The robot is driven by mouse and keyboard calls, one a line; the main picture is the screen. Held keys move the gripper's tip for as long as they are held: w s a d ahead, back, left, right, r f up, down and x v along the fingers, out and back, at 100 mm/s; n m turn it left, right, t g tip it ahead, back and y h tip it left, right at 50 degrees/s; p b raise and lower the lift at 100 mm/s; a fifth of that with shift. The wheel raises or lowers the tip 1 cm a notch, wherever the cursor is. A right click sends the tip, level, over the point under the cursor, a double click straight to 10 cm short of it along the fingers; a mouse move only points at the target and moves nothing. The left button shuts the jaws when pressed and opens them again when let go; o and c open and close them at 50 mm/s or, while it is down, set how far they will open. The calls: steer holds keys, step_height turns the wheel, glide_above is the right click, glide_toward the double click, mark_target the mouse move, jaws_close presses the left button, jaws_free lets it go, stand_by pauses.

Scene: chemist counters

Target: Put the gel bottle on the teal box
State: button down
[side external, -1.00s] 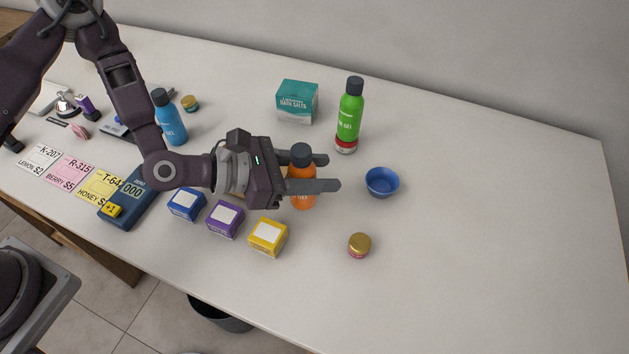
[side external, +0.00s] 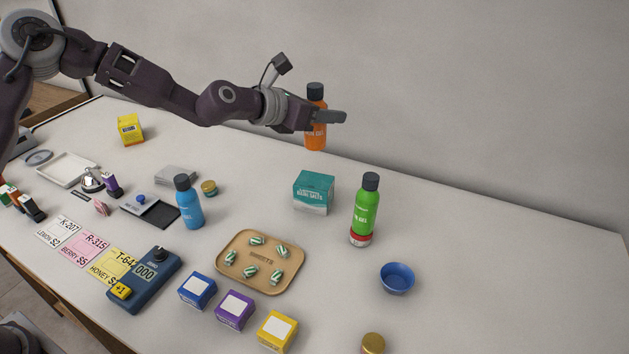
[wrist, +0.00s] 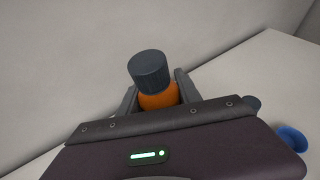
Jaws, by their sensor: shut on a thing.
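My gripper (side external: 328,117) is shut on an orange gel bottle (side external: 315,137) with a dark cap. It holds the bottle upright, well above the counter. In the wrist view the bottle (wrist: 158,98) sits between the two fingers, cap toward the camera. The teal box (side external: 313,193), labelled bath salts, stands on the counter. In the side view it appears below the held bottle; the exact height gap and depth offset are hard to tell. The top of the box looks empty. The box is not visible in the wrist view.
A green gel bottle (side external: 366,207) with a red band at its foot stands right of the teal box. A blue bottle (side external: 188,205) stands to the left. A sweets tray (side external: 232,280), a blue bowl (side external: 397,279) and several small boxes lie nearer.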

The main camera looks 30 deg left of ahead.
steer(key=f, duration=0.9)
steer(key=shift+w+a+f, duration=0.25)
steer(key=shift+w, duration=0.05)
steer(key=c, duration=0.8)
jaws_free()
steer(key=shift+f, duration=0.1)
steer(key=shift+c, duration=0.2)
steer(key=shift+s+a+r, duration=0.1)
steer(key=shift+s+r, duration=0.1)
steer(key=shift+s, duration=0.05)
steer(key=v, duration=1.1)
steer(key=shift+s+r, duration=0.2)
steer(key=shift+s, duration=0.05)
